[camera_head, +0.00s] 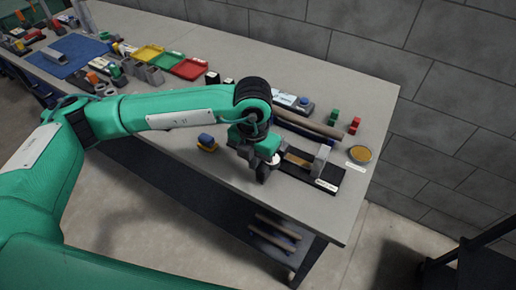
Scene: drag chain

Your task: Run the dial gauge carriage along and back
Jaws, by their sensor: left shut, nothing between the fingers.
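The dial gauge rig lies near the right front of the workbench. Its dark base (296,183) carries a brass-coloured bar (298,160) and a grey upright block (321,160) at the right end. A round white dial face (274,159) shows just right of my gripper. My left gripper (262,178) points down at the left end of the rig, and its fingers are shut with nothing between them. It partly hides the gauge carriage, and I cannot tell whether it touches it. My right gripper is not in view.
A long brown rod (308,124) lies behind the rig. A round tan disc (360,154) is near the right edge. Coloured trays (168,60) and a blue mat (68,55) are farther left. A block wall (440,90) stands behind.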

